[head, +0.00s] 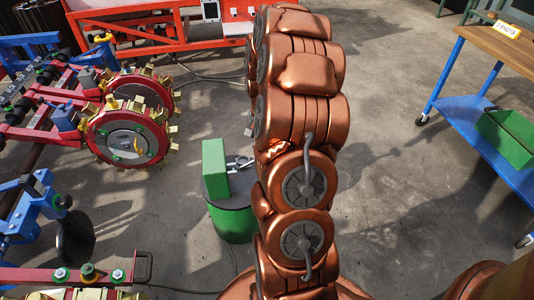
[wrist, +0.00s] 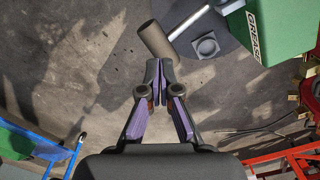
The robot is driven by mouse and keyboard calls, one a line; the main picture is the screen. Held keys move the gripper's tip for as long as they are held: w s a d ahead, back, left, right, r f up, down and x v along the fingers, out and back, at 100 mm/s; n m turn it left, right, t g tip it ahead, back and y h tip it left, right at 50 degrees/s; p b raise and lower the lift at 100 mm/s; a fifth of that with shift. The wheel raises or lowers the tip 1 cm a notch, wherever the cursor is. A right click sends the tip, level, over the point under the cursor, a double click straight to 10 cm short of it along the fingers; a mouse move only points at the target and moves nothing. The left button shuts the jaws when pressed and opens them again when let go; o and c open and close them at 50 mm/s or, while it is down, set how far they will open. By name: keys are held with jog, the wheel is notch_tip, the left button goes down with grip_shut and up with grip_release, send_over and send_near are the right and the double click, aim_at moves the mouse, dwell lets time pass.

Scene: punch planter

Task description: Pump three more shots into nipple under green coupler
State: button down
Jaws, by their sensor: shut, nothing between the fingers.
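My gripper (wrist: 160,72) is shut with nothing in it, in the wrist view. A dark cylindrical handle (wrist: 155,40) on a silver rod (wrist: 189,22) is just beyond its fingertips; I cannot tell whether they touch. The rod leads toward a green box (wrist: 275,28) lettered GREASE. In the head view the green grease box (head: 215,168) stands on a green drum (head: 234,222), and my arm hides my gripper. Green fittings show on the planter's red bar (head: 40,275) at lower left, with a green and brass piece (head: 88,271). I cannot tell which is the green coupler.
Red punch wheels (head: 127,143) with brass cups stand at left. A red frame (head: 155,35) crosses the back. A blue cart (head: 470,112) at right carries a yellow "3 SHOTS" sign (head: 507,29) and a green bin (head: 508,138). Concrete floor between is mostly clear, with cables.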

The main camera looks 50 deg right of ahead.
jog(key=shift+r+p, duration=0.75)
jog(key=shift+r, duration=1.5)
jog(key=shift+r, duration=0.1)
jog(key=s+a+r+n+p, duration=0.35)
jog(key=a+r+p, duration=0.45)
jog(key=a+r, duration=0.35)
jog(key=s+a+r+n+p, duration=0.35)
jog(key=a+r+p, duration=0.55)
jog(key=r, duration=0.4)
jog(key=s+a+r+n+g+p, duration=0.1)
jog(key=s+a+r+n+p, duration=0.2)
jog(key=s+a+r+p, duration=0.3)
jog(key=s+a+r+n+p, duration=0.3)
jog(key=s+a+r+p, duration=0.3)
jog(key=s+r, duration=0.3)
jog(key=shift+s+g+p, duration=0.35)
jog(key=shift+s+g, duration=0.05)
jog(key=shift+s, duration=0.5)
